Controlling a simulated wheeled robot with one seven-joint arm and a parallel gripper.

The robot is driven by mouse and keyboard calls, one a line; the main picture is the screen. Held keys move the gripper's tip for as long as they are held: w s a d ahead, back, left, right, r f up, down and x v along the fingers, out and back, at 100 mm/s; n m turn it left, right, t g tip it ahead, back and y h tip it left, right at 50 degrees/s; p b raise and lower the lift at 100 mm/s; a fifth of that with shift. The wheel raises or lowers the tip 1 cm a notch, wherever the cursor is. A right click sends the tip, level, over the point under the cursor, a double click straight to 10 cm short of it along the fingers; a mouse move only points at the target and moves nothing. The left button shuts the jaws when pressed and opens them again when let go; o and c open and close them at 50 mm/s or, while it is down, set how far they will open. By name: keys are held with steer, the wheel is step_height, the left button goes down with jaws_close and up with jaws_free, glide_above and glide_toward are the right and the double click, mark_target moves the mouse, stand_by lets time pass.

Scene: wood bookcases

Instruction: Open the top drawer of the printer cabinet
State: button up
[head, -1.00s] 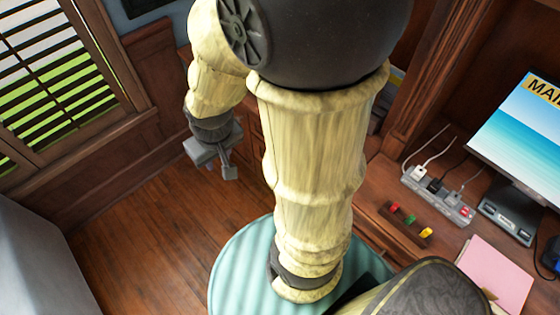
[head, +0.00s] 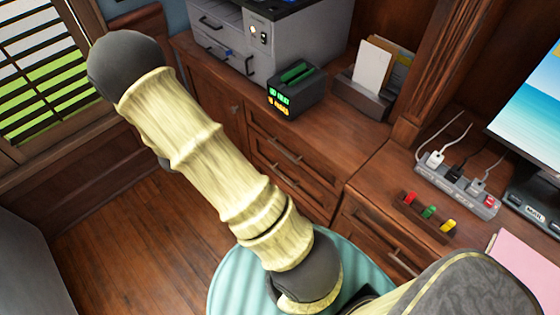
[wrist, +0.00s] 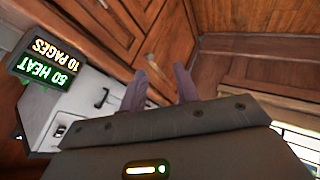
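The printer cabinet (head: 222,108) is the brown wooden unit under the printer in the head view. Its top drawer (head: 286,150) has a bar handle and looks shut, flush with the front. A lower drawer (head: 284,176) with a similar handle also looks shut and is partly behind my arm. In the wrist view my gripper (wrist: 161,72) has its two fingers apart with nothing between them. The cabinet front (wrist: 172,45) shows beyond the fingers, seen roughly upside down. I cannot tell the gap to it. In the head view my arm hides the gripper.
A grey printer (head: 290,45) stands on the cabinet beside a small black display box (head: 296,90). A file holder (head: 372,85) is to the right. The desk bears a power strip (head: 457,186) and a monitor (head: 530,110). The floor (head: 130,235) at left is clear.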

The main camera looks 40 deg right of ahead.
steer(key=s+d+f+g+h+b, duration=0.2)
steer(key=s+d+f+h+b, duration=0.1)
steer(key=f, duration=0.3)
steer(key=s+d+f+n+g+h+b, duration=0.1)
steer(key=s+d+f+g+h+b, duration=0.1)
steer(key=s+f+h, duration=0.3)
steer(key=shift+d+f+h+b, duration=0.55)
steer(key=shift+d+f, duration=0.15)
steer(key=shift+f, duration=0.25)
steer(key=x, duration=1.7)
steer(key=shift+d+f+b, duration=0.2)
steer(key=shift+b, duration=0.15)
steer(key=shift+s, duration=0.15)
steer(key=shift+c, duration=0.2)
jaws_close()
